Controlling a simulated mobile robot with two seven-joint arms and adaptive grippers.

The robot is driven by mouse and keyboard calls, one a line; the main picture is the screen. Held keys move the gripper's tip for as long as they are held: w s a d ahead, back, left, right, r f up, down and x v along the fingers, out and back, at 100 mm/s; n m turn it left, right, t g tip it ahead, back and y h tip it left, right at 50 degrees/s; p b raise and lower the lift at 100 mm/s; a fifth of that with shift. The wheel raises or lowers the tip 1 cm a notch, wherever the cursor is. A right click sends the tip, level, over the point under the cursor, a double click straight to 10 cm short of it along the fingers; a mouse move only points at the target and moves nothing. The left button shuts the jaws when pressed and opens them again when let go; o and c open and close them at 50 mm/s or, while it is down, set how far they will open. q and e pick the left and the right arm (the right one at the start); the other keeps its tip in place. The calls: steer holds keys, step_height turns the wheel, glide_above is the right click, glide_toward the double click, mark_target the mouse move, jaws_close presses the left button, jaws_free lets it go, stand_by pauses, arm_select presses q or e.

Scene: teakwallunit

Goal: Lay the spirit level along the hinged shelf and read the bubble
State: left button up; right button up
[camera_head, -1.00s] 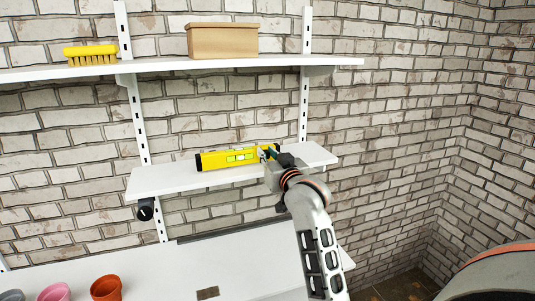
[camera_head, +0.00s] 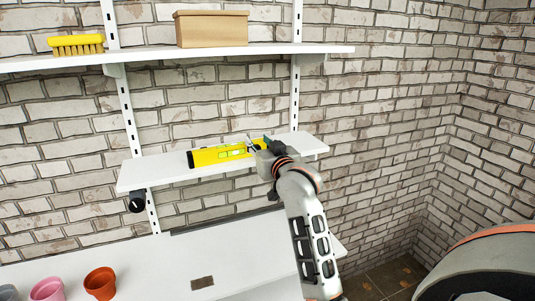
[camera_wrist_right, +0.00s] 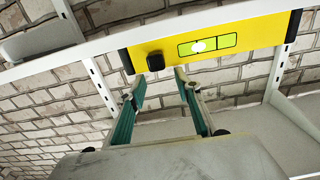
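The yellow spirit level (camera_head: 210,157) with black ends lies along the white middle shelf (camera_head: 150,177), in its right part. Its green vial (camera_head: 232,151) faces out; in the wrist view the vial (camera_wrist_right: 207,44) shows a pale bubble, right of the black knob (camera_wrist_right: 156,61) on the level (camera_wrist_right: 245,34). My right gripper (camera_head: 259,145) is at the level's right part in the head view. In the wrist view its two fingers (camera_wrist_right: 160,82) stand apart, with their tips just short of the level around the knob. No contact can be made out. My left gripper is out of view.
The upper shelf (camera_head: 275,51) holds a yellow brush (camera_head: 75,42) and a cardboard box (camera_head: 210,30). A black knob (camera_head: 137,201) sits under the middle shelf's left end. Flowerpots (camera_head: 100,283) and a small brown piece (camera_head: 202,283) are on the lower white worktop (camera_head: 235,245).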

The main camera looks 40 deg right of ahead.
steer(key=v, duration=1.2)
steer(key=s+a+f+n+g+y, duration=0.1)
steer(key=a+f, duration=0.2)
steer(key=f, duration=0.7)
steer(key=s+a+f+n+g+y, duration=0.1)
steer(key=a+f+n, duration=0.15)
steer(key=f, duration=0.65)
steer(key=s+a+f+n+g+y, duration=0.15)
steer(key=a+f, duration=0.25)
steer(key=f, duration=0.6)
steer(key=s+a+f+n+g+y, duration=0.1)
steer(key=s+a+f, duration=0.3)
steer(key=s+f, duration=0.5)
steer(key=s+a+f+n+g+y, duration=0.1)
steer(key=s+a+f, duration=0.3)
steer(key=s+f, duration=0.5)
step_height(320, 180, down, 3)
steer(key=shift+s+a+g+y+b, duration=0.3)
steer(key=shift+s+a+g+y, duration=0.1)
steer(key=shift+g, duration=0.35)
